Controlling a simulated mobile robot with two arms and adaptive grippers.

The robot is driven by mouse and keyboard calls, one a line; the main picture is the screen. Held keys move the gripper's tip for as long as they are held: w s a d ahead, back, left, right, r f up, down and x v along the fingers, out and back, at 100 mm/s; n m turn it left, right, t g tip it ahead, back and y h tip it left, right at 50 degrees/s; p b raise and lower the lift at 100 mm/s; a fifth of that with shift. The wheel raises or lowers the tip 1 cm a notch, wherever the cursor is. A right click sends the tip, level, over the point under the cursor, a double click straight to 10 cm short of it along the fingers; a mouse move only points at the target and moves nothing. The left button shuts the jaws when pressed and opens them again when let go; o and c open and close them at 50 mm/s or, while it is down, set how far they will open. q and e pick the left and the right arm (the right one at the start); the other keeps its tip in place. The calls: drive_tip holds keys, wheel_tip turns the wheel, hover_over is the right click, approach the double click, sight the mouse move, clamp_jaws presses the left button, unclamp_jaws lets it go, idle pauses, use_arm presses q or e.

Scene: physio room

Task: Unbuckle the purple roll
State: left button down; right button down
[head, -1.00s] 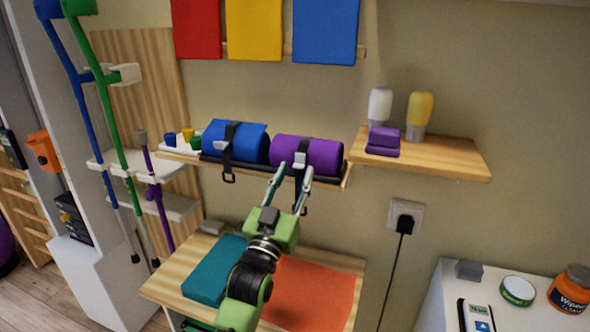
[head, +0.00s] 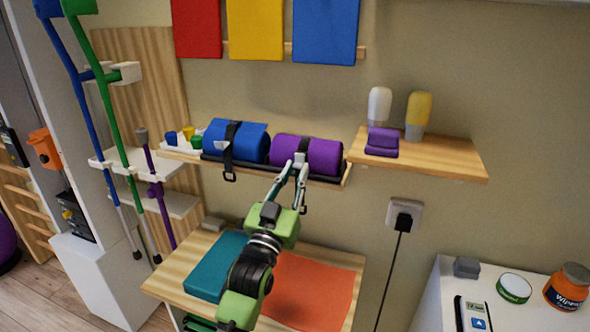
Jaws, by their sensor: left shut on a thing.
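The purple roll (head: 323,157) lies on a wall shelf, to the right of a blue roll (head: 254,142). A dark strap runs around the purple roll, and its grey buckle (head: 299,157) is at the front. My left gripper (head: 298,166) reaches up from below, its fingertips shut on the buckle at the front of the roll. The fingers partly hide the buckle and strap, so I cannot tell whether the buckle is fastened. The strap's tail hangs below the shelf behind the fingers. My right gripper is not in view.
The roll shelf (head: 176,154) also carries small coloured cups at its left. A wooden shelf (head: 450,158) with bottles and a folded purple item is close on the right. Below, a wooden table (head: 176,277) holds teal and orange mats. Crutches (head: 108,120) stand left.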

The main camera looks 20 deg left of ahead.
sight(299, 159)
use_arm(q)
drive_tip(key=shift+s+r+g+p, duration=0.2)
drive_tip(key=shift+r+g+p, duration=0.45)
drive_tip(key=shift+p, duration=1.55)
drive_tip(key=shift+s+r+g+p, duration=0.15)
drive_tip(key=shift+r+g+p, duration=0.15)
drive_tip(key=shift+g+p, duration=1.35)
drive_tip(key=shift+s+r+g+p, duration=0.25)
drive_tip(key=shift+r+p, duration=0.2)
drive_tip(key=shift+p, duration=2.25)
drive_tip(key=shift+r+g, duration=0.15)
drive_tip(key=shift+g, duration=0.2)
drive_tip(key=shift+r+g+p, duration=0.3)
drive_tip(key=shift+g+p, duration=0.1)
drive_tip(key=shift+g, duration=0.5)
drive_tip(key=g, duration=0.1)
drive_tip(key=r+g, duration=0.1)
drive_tip(key=g, duration=0.1)
drive_tip(key=shift+w+r+g, duration=0.1)
drive_tip(key=shift+r+g, duration=0.05)
drive_tip(key=shift+g, duration=0.15)
drive_tip(key=shift+w+r+g+y, duration=0.15)
drive_tip(key=shift+r+g, duration=0.15)
drive_tip(key=shift+g, duration=0.75)
drive_tip(key=shift+w+r+g+y, duration=0.15)
drive_tip(key=shift+r+g, duration=0.15)
drive_tip(key=shift+g, duration=0.75)
drive_tip(key=c, duration=1.9)
unclamp_jaws()
